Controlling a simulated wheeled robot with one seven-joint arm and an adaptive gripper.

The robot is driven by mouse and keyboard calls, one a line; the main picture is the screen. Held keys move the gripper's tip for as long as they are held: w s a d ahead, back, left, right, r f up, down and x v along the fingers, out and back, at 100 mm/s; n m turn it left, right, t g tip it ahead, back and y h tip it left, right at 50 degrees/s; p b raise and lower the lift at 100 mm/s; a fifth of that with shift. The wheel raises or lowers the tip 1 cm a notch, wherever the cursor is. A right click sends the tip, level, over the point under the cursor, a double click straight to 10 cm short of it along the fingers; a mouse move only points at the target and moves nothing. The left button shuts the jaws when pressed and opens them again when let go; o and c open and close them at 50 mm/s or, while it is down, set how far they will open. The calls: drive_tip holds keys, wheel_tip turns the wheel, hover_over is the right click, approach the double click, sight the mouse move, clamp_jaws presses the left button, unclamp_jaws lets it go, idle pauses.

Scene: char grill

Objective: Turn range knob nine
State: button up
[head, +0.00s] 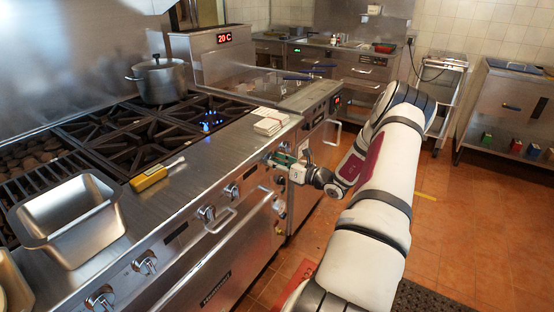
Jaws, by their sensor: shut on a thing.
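The range (190,185) runs along the left, with a row of knobs on its steel front panel. Near knobs are at the lower left (101,298), beside it (146,262), at mid-panel (207,213) and a little farther along (232,190). My gripper (277,162) is at the far part of this front panel, shut on a range knob there. My gripper's fingers mostly hide that knob, and I cannot read its number or its angle.
A small blue flame (207,126) shows at a far burner. A steel pot (160,80) stands at the back. A steel pan (70,222), a yellow-handled tool (150,178) and a white stack (270,122) are on the range top. An oven handle (222,221) sticks out below the knobs. Floor to the right is mostly open.

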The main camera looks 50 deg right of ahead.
drive_tip(key=m+p, duration=0.2)
drive_tip(key=m, duration=0.4)
drive_tip(key=shift+r, duration=0.1)
drive_tip(key=m+p, duration=0.1)
drive_tip(key=m, duration=0.5)
drive_tip(key=shift+d+y+p, duration=0.15)
drive_tip(key=shift+y+p, duration=0.2)
drive_tip(key=shift+y, duration=0.05)
drive_tip(key=o, duration=1.2)
drive_tip(key=shift+c, duration=0.2)
drive_tip(key=s+d, duration=0.1)
drive_tip(key=s, duration=1.1)
drive_tip(key=shift+r, duration=0.35)
